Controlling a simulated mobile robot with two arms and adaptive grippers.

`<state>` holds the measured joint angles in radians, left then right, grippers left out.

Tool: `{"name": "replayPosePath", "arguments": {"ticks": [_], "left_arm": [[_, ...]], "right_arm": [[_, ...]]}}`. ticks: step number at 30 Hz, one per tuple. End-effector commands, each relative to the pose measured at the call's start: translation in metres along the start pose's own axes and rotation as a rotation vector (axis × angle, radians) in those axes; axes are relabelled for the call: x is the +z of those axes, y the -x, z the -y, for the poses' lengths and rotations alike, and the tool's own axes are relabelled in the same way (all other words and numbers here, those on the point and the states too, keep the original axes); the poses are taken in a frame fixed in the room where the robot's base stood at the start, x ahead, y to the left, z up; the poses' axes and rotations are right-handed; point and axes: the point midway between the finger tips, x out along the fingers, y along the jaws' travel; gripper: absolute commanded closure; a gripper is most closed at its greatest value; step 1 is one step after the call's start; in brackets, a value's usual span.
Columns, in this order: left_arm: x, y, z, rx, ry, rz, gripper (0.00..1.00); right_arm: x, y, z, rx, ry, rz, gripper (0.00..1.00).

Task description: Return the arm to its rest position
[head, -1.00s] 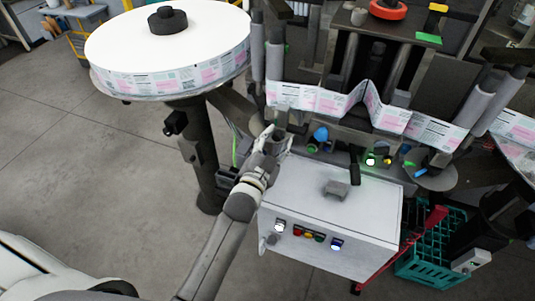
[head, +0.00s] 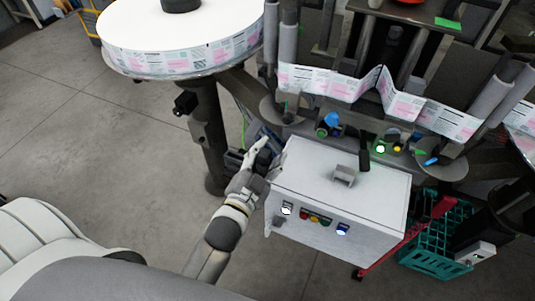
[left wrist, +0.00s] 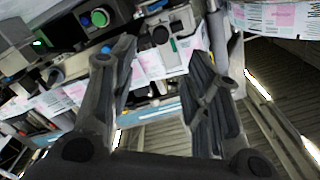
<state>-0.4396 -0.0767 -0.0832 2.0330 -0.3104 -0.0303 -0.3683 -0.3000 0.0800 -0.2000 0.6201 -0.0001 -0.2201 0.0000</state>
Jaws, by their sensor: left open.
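My left gripper (head: 268,156) is at the left edge of the white control box (head: 318,190) in the head view, above or beside its back left corner. In the left wrist view the two dark fingers of the left gripper (left wrist: 165,85) stand wide apart with nothing between them. Behind them the label web (left wrist: 150,65) and parts of the machine show. My left arm comes in from the bottom left of the head view. My right gripper is in neither view.
The large label reel (head: 190,45) stands on a dark post left of the machine. A printed label web (head: 330,82) runs across the machine. A teal crate (head: 430,250) and a red bar (head: 405,237) lie at the right. The floor (head: 90,130) at the left is clear.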

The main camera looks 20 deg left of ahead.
Motion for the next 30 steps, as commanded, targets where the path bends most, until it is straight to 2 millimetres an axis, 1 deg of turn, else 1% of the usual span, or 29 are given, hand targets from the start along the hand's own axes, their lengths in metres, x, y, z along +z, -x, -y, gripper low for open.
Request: {"name": "replayPosePath", "arguments": {"ticks": [14, 17, 19, 23, 26, 29, 30], "left_arm": [[0.003, 0.0, 0.0, 0.006, 0.007, 0.015, 0.56], [0.012, 0.004, -0.001, 0.031, 0.033, 0.075, 0.56], [0.023, 0.009, -0.002, 0.059, 0.064, 0.146, 0.56], [0.046, 0.026, -0.007, 0.125, 0.139, 0.312, 0.56], [0.062, 0.044, -0.012, 0.177, 0.194, 0.443, 0.56], [0.075, 0.067, -0.018, 0.229, 0.246, 0.576, 0.56], [0.08, 0.078, -0.021, 0.251, 0.265, 0.632, 0.56]], "right_arm": [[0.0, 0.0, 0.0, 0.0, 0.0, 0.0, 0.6], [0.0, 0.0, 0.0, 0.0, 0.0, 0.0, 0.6], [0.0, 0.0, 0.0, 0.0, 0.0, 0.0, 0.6], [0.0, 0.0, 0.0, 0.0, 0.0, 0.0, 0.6], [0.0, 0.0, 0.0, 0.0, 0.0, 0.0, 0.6], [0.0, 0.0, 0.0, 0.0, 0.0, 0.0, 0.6], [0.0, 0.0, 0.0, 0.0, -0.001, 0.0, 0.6]]}}
